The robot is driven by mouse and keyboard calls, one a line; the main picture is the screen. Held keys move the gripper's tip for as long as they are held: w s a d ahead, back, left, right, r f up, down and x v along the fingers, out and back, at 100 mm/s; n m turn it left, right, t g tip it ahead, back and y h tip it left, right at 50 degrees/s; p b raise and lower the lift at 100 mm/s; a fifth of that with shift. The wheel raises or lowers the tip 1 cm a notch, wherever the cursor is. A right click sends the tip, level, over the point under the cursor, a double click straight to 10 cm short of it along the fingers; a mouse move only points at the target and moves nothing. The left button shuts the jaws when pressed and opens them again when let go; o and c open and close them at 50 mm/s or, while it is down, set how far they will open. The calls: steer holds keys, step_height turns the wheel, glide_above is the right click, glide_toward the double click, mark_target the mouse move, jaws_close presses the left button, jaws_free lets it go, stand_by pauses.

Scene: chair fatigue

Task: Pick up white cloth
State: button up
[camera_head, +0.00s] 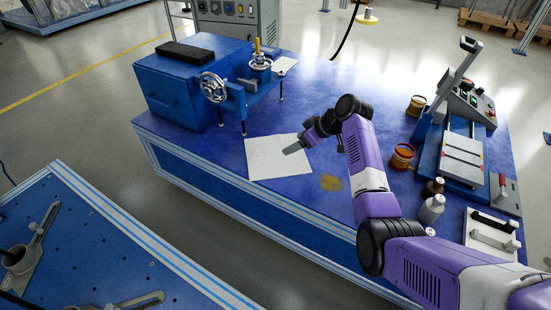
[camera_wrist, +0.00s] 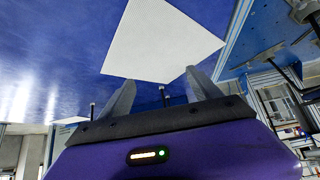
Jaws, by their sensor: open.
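The white cloth (camera_head: 272,158) lies flat on the blue tabletop, left of the middle of the bench in the head view. It also shows at the top of the wrist view (camera_wrist: 160,40), ahead of the fingers. My gripper (camera_head: 293,150) is over the cloth's right part in the head view. In the wrist view my gripper (camera_wrist: 160,92) has its two fingers spread apart with nothing between them. It appears to be above the cloth; the exact height cannot be told.
A blue machine with a handwheel (camera_head: 213,88) stands behind the cloth. A brown stain (camera_head: 331,182) marks the table to its right. Copper-coloured spools (camera_head: 402,156), bottles (camera_head: 431,209) and a lever device (camera_head: 462,158) stand at the right. The bench's front edge is near the cloth.

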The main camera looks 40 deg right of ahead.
steer(key=b+x, duration=0.6)
steer(key=b, duration=0.1)
steer(key=shift+f, duration=0.4)
steer(key=shift+w+b+x, duration=0.2)
steer(key=shift+b+x, duration=1.25)
steer(key=shift+x, duration=0.1)
steer(key=shift+w+a, duration=0.1)
jaws_close()
step_height(320, 180, up, 12)
steer(key=p, duration=1)
step_height(320, 180, up, 9)
steer(key=p, duration=0.8)
glide_above(275, 155)
steer(key=s, duration=0.2)
steer(key=shift+d, duration=0.35)
